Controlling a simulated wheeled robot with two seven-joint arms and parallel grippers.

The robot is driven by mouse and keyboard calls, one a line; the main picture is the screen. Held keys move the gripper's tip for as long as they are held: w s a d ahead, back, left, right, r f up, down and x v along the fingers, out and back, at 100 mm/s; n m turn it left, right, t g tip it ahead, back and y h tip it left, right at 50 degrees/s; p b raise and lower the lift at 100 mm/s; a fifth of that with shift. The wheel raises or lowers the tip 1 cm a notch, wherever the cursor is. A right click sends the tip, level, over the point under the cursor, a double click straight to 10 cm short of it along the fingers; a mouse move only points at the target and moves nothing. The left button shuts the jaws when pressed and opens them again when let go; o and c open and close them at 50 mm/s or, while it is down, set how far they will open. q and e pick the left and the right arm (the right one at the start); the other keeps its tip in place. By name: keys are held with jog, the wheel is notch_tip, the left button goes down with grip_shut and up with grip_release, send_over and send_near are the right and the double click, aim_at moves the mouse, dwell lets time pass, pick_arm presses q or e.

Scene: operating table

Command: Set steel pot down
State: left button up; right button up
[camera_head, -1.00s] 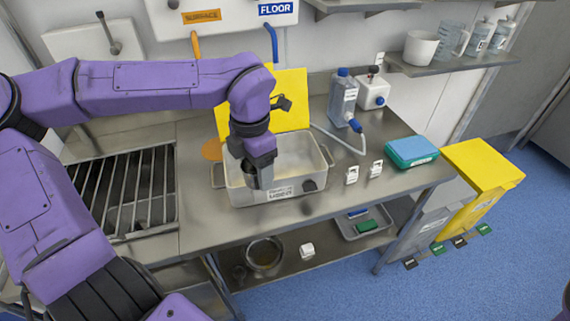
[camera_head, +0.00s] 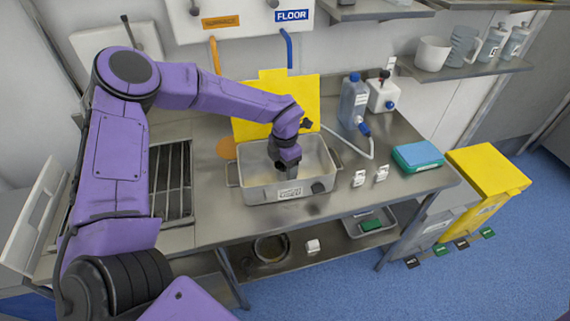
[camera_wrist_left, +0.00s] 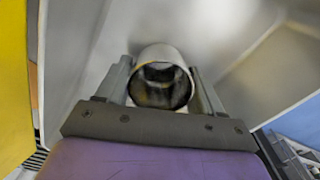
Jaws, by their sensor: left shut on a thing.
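A steel pot (camera_wrist_left: 160,78), a small grey open cylinder, sits between the two fingers of my left gripper (camera_wrist_left: 160,92) in the left wrist view. Its open mouth faces the camera and its inside looks dark. In the head view my left gripper (camera_head: 287,168) points down over the open grey tub (camera_head: 257,194) on the steel counter. It is shut on the pot, which is mostly hidden there by the gripper. I cannot tell whether the pot touches the tub's floor. My right gripper is not in view.
A yellow board (camera_head: 300,95) stands behind the tub. A clear bottle (camera_head: 353,100) with a hose, a white canister (camera_head: 382,95) and a green-blue box (camera_head: 417,157) are to the right. A slatted rack (camera_head: 172,180) is left. A round metal bowl (camera_head: 271,248) sits on the lower shelf.

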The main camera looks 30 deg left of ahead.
pick_arm(q)
jog(key=shift+s+f, duration=0.1)
jog(key=shift+f, duration=0.05)
jog(key=o, duration=1)
jog(key=shift+r, duration=0.45)
notch_tip(320, 180, up, 12)
jog(key=shift+f+b, duration=0.2)
jog(key=shift+b, duration=0.95)
